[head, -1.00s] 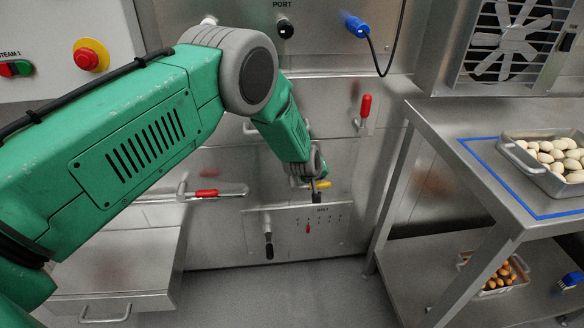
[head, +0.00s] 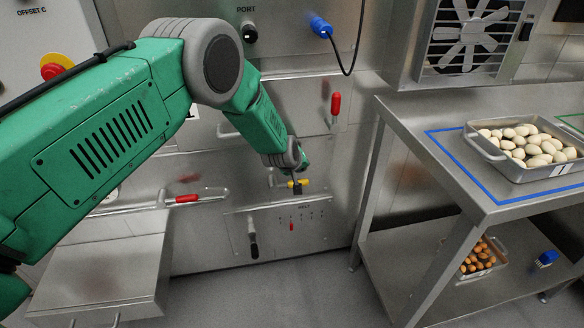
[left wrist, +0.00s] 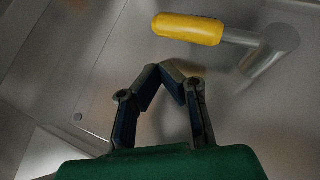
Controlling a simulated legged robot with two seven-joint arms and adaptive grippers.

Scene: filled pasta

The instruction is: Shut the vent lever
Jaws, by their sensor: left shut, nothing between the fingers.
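A lever with a yellow handle (head: 300,183) is mounted on the steel machine front, at the end of my left arm. No readable label marks it as the vent lever. In the left wrist view its yellow grip (left wrist: 188,28) lies nearly level, joined by a metal arm to a pivot on the right. My left gripper (left wrist: 168,70) is shut and empty, its fingertips below the yellow grip in that view and seemingly apart from it. In the head view the left gripper (head: 297,189) is small and partly overlaps the lever. My right gripper is not in view.
Red-handled levers sit left (head: 183,199) and upper right (head: 335,104) of the yellow one. A black-handled lever (head: 253,240) is below. At right, a steel table (head: 410,110) carries a tray of pale pasta (head: 487,152). A blue plug (head: 320,27) hangs above.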

